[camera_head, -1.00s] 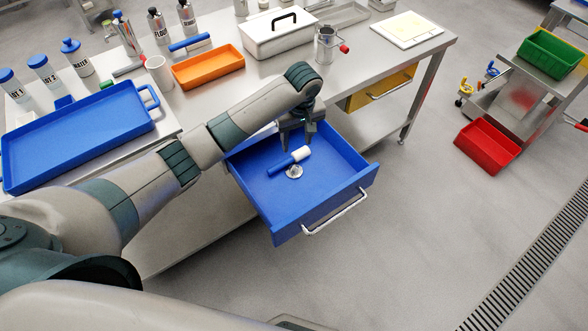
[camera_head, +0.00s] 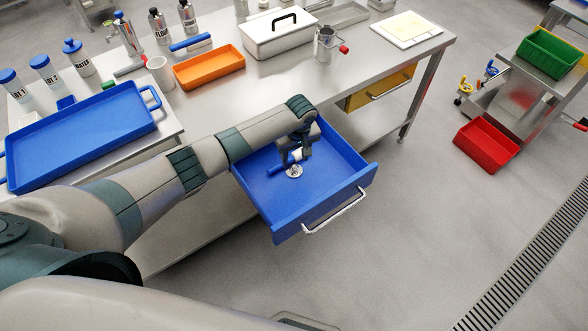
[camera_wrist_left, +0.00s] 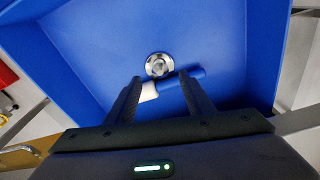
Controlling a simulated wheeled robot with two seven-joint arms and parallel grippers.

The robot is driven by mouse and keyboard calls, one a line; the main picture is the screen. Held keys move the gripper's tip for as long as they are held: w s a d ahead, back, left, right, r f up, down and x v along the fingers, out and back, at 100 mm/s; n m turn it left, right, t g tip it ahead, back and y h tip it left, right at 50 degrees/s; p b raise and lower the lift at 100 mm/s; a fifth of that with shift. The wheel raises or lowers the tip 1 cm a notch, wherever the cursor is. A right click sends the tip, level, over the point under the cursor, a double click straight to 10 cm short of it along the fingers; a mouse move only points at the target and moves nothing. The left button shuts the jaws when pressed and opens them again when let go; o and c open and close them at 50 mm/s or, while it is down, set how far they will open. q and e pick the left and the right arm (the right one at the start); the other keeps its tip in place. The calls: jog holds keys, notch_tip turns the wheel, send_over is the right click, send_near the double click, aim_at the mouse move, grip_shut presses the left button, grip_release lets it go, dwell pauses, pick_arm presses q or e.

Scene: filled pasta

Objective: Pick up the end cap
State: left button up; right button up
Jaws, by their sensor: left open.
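The end cap looks to be the round silvery metal piece (camera_head: 293,171) lying on the floor of the open blue drawer (camera_head: 325,198). It also shows in the left wrist view (camera_wrist_left: 158,65), just beyond my fingertips. A blue and white cylinder (camera_head: 279,169) lies right beside it, partly hidden by my gripper; in the left wrist view its blue part (camera_wrist_left: 190,83) is near the right finger. My left gripper (camera_head: 290,160) is open and reaches down into the drawer above the cylinder. It also shows in the left wrist view (camera_wrist_left: 165,85), with nothing clearly held between the fingers. My right gripper is not in view.
The drawer's front wall and handle (camera_head: 334,212) stick out from the steel table (camera_head: 270,88). On the table are a blue tray (camera_head: 85,130), an orange tray (camera_head: 209,67), a white box (camera_head: 280,36) and a metal jug (camera_head: 325,45).

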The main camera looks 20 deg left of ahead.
aim_at(294, 166)
pick_arm(q)
jog(key=shift+w+a+f+p, duration=0.15)
jog(key=shift+f+p, duration=0.05)
jog(key=shift+f, duration=1.1)
jog(key=shift+w+a+f+p, duration=0.1)
jog(key=shift+f+p, duration=0.1)
jog(key=shift+f, duration=1.05)
jog(key=c, duration=1.2)
